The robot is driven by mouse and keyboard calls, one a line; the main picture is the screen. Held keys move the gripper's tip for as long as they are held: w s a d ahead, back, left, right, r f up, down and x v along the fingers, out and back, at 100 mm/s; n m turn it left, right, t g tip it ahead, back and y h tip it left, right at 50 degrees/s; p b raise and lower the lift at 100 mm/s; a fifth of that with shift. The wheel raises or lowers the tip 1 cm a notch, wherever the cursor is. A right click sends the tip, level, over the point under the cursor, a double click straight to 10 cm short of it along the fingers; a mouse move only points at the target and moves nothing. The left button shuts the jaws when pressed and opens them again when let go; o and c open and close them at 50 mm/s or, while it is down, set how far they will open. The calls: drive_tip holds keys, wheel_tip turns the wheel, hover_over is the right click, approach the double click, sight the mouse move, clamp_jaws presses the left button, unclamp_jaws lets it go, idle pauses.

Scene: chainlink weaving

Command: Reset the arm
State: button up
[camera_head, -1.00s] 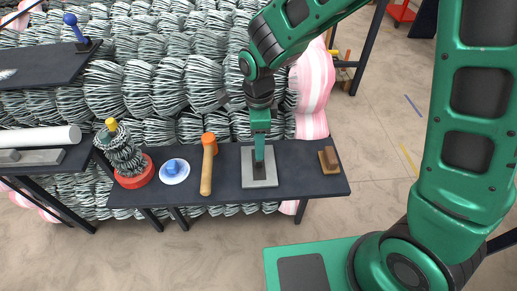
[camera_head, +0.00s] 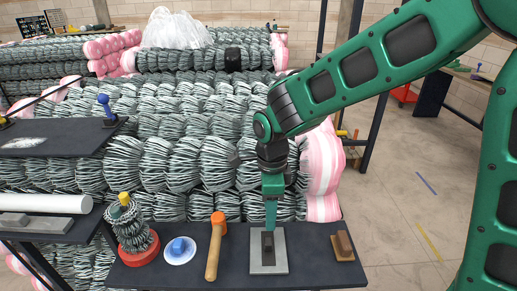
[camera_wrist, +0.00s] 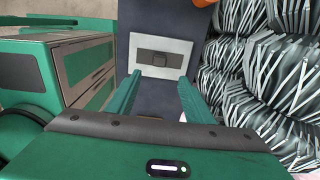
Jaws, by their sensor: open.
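My gripper (camera_head: 271,215) points down above a grey plate (camera_head: 262,266) with a dark block (camera_head: 268,247) on it, on the dark bench. In the wrist view my gripper (camera_wrist: 156,85) has its two green fingers spread apart with nothing between them. Beyond the fingers lie the plate (camera_wrist: 143,67) and the dark block (camera_wrist: 160,58). Whether the fingertips are clear of the block is hard to tell in the head view.
The bench (camera_head: 315,272) also holds an orange-headed mallet (camera_head: 215,245), a blue-knobbed white disc (camera_head: 180,250), a wire spool on a red base (camera_head: 138,255) and a brown wooden block (camera_head: 343,245). Stacked wire rolls (camera_head: 190,165) stand close behind. Open floor (camera_head: 410,190) lies at right.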

drive_tip(key=s+d+r+n, duration=0.2)
drive_tip(key=d+r+n, duration=0.1)
drive_tip(key=d, duration=0.8)
drive_tip(key=s+d+r+n, duration=0.2)
drive_tip(key=s+d+r, duration=0.1)
drive_tip(key=d, duration=0.9)
drive_tip(key=s+d+r+n, duration=0.1)
drive_tip(key=s+d+n, duration=0.6)
drive_tip(key=s+d, duration=0.5)
drive_tip(key=s, duration=0.4)
drive_tip(key=shift+r, duration=0.3)
drive_tip(key=shift+d, duration=0.1)
drive_tip(key=shift+w+f, duration=0.25)
drive_tip(key=shift+w, duration=0.4)
